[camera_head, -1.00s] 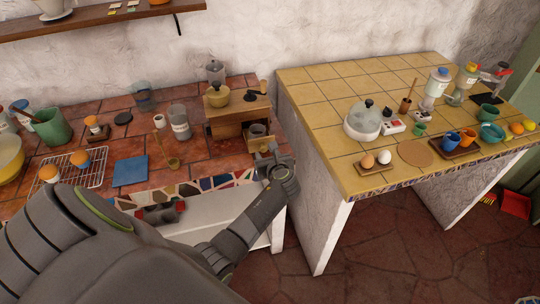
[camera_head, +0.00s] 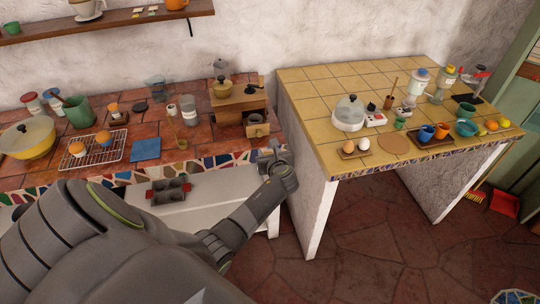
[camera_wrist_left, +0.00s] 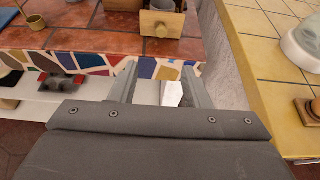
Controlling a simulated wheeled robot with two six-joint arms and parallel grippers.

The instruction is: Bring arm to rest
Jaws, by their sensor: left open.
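My left arm reaches in from the left in the head view, over the front of the red-tiled counter. Its gripper (camera_head: 272,157) is at the gap between the two counters, in front of and below the wooden box with a drawer (camera_head: 238,112). In the left wrist view the two fingers (camera_wrist_left: 160,88) are apart with nothing between them. The drawer (camera_wrist_left: 161,22) is ahead of the fingers and apart from them, pulled out with a grey cup in it. My right gripper is not in view.
The red-tiled counter holds a wire rack (camera_head: 93,152), a blue tile (camera_head: 146,149) and a yellow pot (camera_head: 28,140). A muffin tin (camera_head: 170,190) lies on the white shelf below. The yellow-tiled counter (camera_head: 330,105) stands right of the gripper. Open floor (camera_head: 380,240) lies in front.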

